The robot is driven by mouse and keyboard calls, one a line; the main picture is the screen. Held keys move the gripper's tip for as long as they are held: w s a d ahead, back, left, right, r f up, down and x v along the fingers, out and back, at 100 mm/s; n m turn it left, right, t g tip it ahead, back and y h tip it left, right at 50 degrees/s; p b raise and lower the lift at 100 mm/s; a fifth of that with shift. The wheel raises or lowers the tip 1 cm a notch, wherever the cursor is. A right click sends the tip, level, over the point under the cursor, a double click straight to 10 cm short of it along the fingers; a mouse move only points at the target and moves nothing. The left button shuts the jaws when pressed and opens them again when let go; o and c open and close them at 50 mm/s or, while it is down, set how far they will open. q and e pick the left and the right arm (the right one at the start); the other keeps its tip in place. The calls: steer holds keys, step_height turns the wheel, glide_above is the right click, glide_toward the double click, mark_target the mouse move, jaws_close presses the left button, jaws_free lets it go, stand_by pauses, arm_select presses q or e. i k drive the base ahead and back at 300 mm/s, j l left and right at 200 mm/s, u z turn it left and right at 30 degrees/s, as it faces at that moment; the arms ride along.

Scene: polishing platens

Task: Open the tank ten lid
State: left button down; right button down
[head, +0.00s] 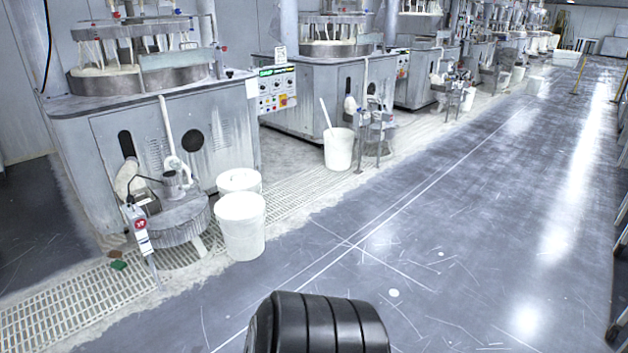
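A round grey tank (183,222) stands in front of the nearest polishing machine at the left. Its top bears a small dark pump-like part and a hose, and I cannot clearly tell a lid from the rest of the top. A small sign with a red round mark (139,224) stands on a post at its front left; its number is too small to read. Similar tanks stand by the machines farther back, including one (376,122) at the second machine. I cannot tell which tank is number ten. Neither gripper is in view.
Two white buckets (241,226) stand just right of the near tank, and another (338,148) stands farther back. A pale floor grating (75,307) runs along the machines. The wide grey aisle floor (440,230) to the right is clear.

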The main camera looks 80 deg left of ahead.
mark_target(175, 217)
steer(key=u, duration=3.7)
steer(key=i+j, duration=0.4)
steer(key=i, duration=0.15)
steer(key=i+j, duration=0.45)
steer(key=i+l+z, duration=0.05)
steer(key=i, duration=0.05)
